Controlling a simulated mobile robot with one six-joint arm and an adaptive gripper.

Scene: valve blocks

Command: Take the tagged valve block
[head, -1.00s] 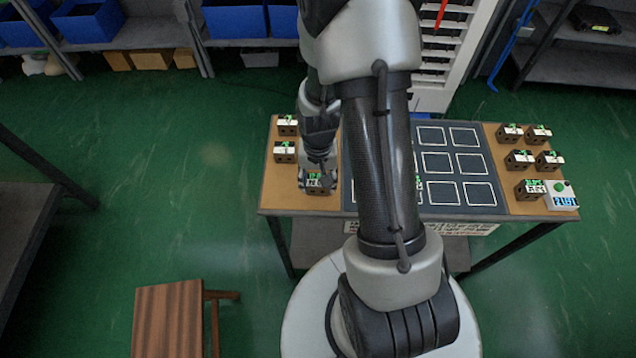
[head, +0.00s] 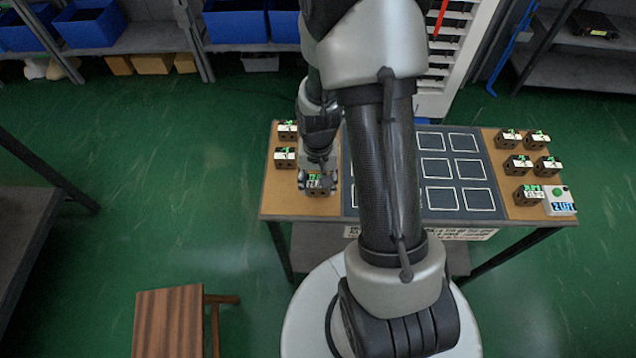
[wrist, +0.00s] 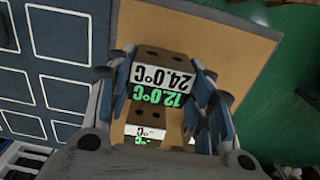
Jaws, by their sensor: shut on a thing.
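My gripper (wrist: 162,85) is shut on a brown valve block (wrist: 165,64) with a white label reading 24.0°C and a green reading of 12.0°C. One finger lies along each side of it. In the head view my gripper (head: 317,168) points down over this block (head: 318,188) at the front of the left tan strip. I cannot tell whether the block is clear of the surface. A second labelled block (wrist: 146,119) shows between the fingers in the wrist view, lower in the picture. Two more blocks, one at the back left (head: 286,131) and one in front of it (head: 285,158), stand on the same strip.
The table's dark middle panel (head: 436,168) has white-outlined squares, partly hidden by my arm. Several labelled blocks (head: 517,166) stand on the right tan strip, beside a white box with a green button (head: 560,202). A wooden stool (head: 168,320) stands at the front left.

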